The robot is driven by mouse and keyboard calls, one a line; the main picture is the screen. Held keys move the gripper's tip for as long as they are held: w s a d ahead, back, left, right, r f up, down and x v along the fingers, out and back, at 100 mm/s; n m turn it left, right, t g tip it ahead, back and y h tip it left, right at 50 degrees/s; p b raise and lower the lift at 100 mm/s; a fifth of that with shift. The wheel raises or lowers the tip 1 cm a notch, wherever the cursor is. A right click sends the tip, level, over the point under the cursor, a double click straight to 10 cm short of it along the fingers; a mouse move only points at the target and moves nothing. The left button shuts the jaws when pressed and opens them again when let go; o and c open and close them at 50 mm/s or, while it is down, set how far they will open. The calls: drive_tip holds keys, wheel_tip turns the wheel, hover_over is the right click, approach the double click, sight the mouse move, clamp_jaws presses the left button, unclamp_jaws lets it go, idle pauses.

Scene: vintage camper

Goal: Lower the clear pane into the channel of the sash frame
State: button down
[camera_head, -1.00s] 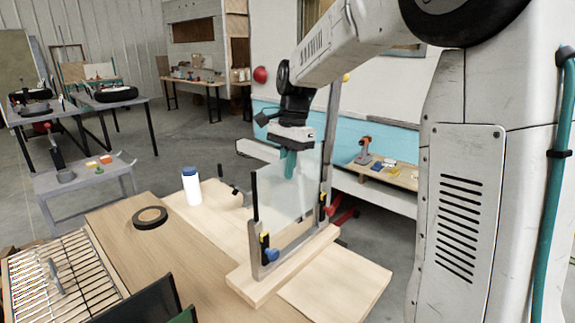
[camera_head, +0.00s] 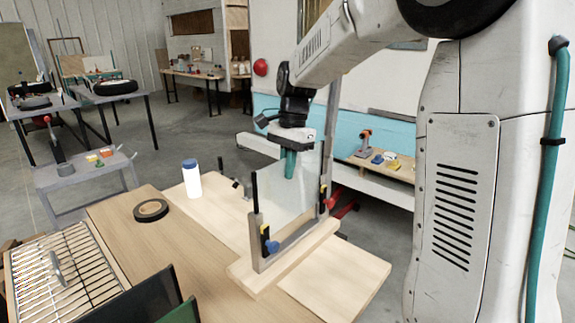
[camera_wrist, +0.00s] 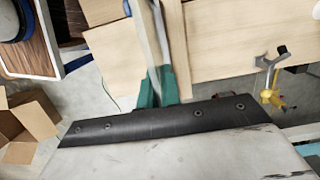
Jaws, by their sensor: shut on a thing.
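The clear pane (camera_head: 283,205) stands upright in the head view, between the two uprights of the sash frame (camera_head: 258,262). My gripper (camera_head: 290,165) is shut on the pane's upper part with its teal fingers. The frame stands on a light wooden base (camera_head: 285,262) on the bench, with dark guides and blue and yellow clamps at its ends. The pane's lower edge is low in the frame, but I cannot tell whether it is inside the channel. In the wrist view my teal fingers (camera_wrist: 157,90) close around the pane, seen nearly edge-on.
A white bottle with a blue cap (camera_head: 191,178) and a black tape roll (camera_head: 151,210) are on the bench, left of the frame. A wire rack (camera_head: 65,275) is at the front left. A bare board (camera_head: 335,278) lies to the right.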

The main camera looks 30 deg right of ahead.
wheel_tip(320, 180, down, 7)
idle(4.1)
drive_tip(key=shift+r, duration=0.1)
drive_tip(key=c, duration=1.5)
unclamp_jaws()
wheel_tip(320, 180, up, 8)
hover_over(288, 191)
drive_tip(key=d, duration=0.1)
drive_tip(key=shift+w+d, duration=0.1)
drive_tip(key=shift+w, duration=0.2)
drive_tip(key=shift+f, duration=0.2)
